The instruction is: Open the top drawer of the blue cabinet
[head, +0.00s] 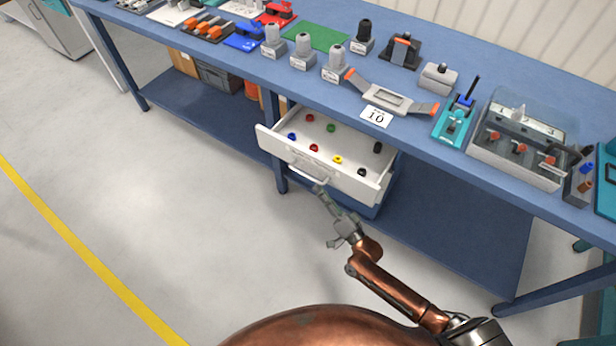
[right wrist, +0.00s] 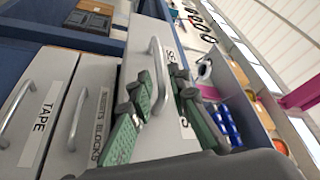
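The top drawer (head: 325,160) of the blue cabinet (head: 368,209) stands pulled out under the workbench. Several small coloured round pieces lie inside it. Its white front has a bar handle (head: 308,176), which also shows in the right wrist view (right wrist: 157,72) beside a partly hidden label. My right gripper (head: 323,190) is at the drawer front by the handle. In the right wrist view its green fingers (right wrist: 168,88) are apart, one on each side of the handle. I cannot tell whether they touch it. Lower drawers (right wrist: 92,110) with labels look shut. My left gripper is not in view.
The blue workbench (head: 255,62) above carries fixtures, a number card (head: 376,116) and a clear-covered box (head: 520,145). A blue lower shelf (head: 200,110) and bench legs flank the cabinet. The floor (head: 130,200) in front is clear, with a yellow line.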

